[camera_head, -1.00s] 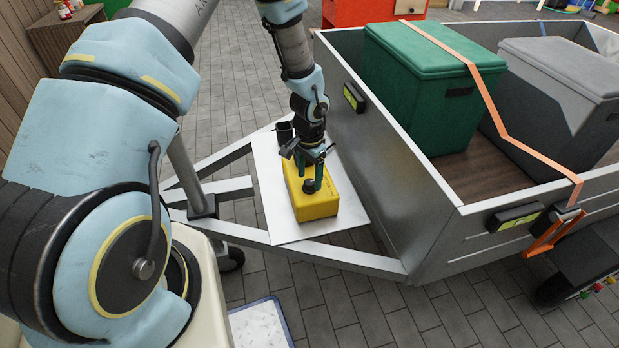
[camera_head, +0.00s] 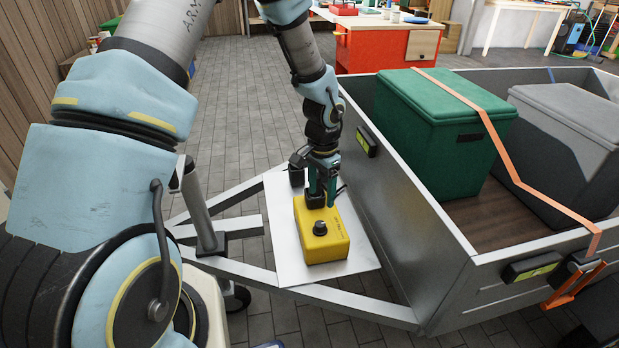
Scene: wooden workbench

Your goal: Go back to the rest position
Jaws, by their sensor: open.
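My gripper (camera_head: 324,199) points down over the far end of a yellow box (camera_head: 326,247). It is open, with its fingers beside a black post on the box's far end; I cannot tell whether they touch it. A second black knob (camera_head: 320,228) on the nearer part of the box is in plain view and clear of the fingers. The box lies on a pale metal plate (camera_head: 289,262) on the trailer's drawbar. My arm comes down from the top of the picture.
The grey trailer wall (camera_head: 415,225) stands close to the right of my gripper. Inside the trailer are a green chest (camera_head: 440,130) and a grey chest (camera_head: 570,145), with an orange strap (camera_head: 490,130). A red workbench (camera_head: 375,50) stands behind. Paved floor is free at left.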

